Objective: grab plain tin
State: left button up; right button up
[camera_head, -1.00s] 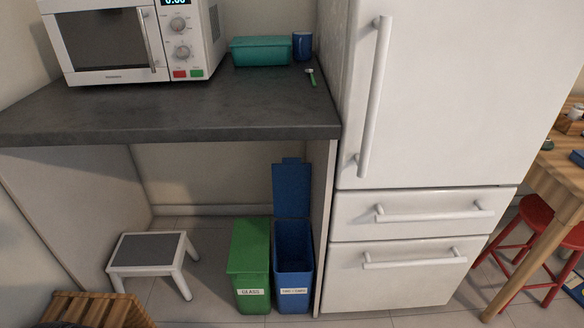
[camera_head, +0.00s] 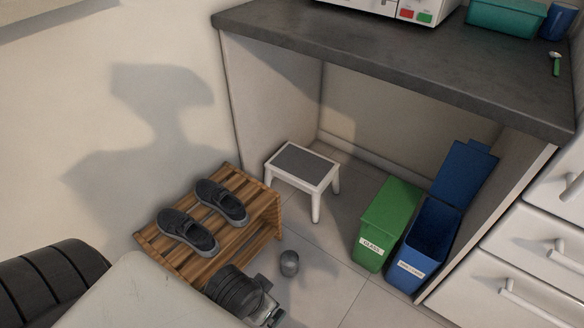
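A small plain grey tin (camera_head: 289,263) stands on the tiled floor in the head view, in front of the shoe rack and the step stool. My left arm comes in from the lower left. My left gripper (camera_head: 268,312) is at the bottom edge of the view, below and a little left of the tin in the picture and apart from it. Its fingers are small and partly cut off, so I cannot tell whether it is open or shut. My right gripper is not in view.
A wooden rack (camera_head: 268,215) with dark shoes (camera_head: 187,231) stands left of the tin. A white step stool (camera_head: 304,168) is behind it. A green glass bin (camera_head: 387,222) and an open blue bin (camera_head: 424,243) stand right, under the dark counter (camera_head: 400,58). Floor between is clear.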

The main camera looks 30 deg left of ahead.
aim_at(290, 259)
jog(key=u, duration=0.95)
